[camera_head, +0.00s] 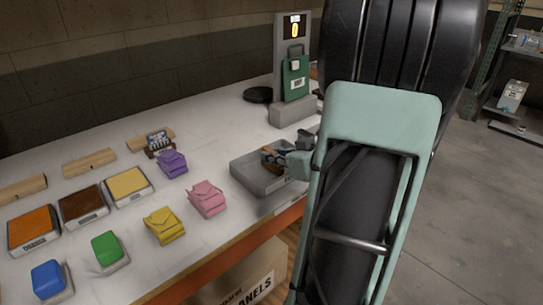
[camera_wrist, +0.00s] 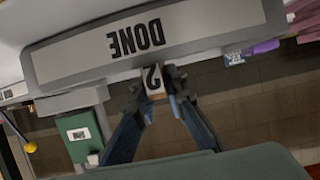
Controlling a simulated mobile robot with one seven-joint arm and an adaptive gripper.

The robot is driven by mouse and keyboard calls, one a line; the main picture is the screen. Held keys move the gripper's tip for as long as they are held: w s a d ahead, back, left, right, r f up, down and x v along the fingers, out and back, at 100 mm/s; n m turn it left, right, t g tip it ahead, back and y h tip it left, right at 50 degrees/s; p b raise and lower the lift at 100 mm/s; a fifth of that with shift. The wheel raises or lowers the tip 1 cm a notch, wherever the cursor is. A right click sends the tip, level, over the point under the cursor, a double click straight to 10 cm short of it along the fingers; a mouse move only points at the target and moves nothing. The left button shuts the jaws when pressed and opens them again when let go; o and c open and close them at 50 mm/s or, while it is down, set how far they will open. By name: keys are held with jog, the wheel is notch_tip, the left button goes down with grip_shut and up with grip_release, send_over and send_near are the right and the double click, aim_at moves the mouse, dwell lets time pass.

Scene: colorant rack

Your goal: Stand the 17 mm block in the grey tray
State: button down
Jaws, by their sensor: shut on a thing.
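The grey tray (camera_head: 252,186) sits near the front right edge of the white table. In the wrist view the grey tray (camera_wrist: 82,72) carries a light plate marked DONE. My gripper (camera_wrist: 155,84) is shut on a small light wooden block (camera_wrist: 154,86) whose end shows a dark mark that looks like a 2. In the head view my gripper (camera_head: 283,157) is over the tray, and the block is too small and hidden to make out clearly. I cannot tell whether the block touches the tray floor.
Wooden holders (camera_head: 89,163) and colored square pans (camera_head: 84,206) lie farther left.

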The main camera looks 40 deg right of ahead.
jog(key=shift+f, duration=0.15)
jog(key=c, duration=2)
grip_release()
jog(key=shift+o, duration=0.2)
jog(key=shift+s+r, duration=0.2)
jog(key=shift+r, duration=0.15)
jog(key=p+v, duration=0.3)
jog(key=v, duration=0.8)
jog(key=shift+s, duration=0.25)
jog(key=shift+w+d+r, duration=0.1)
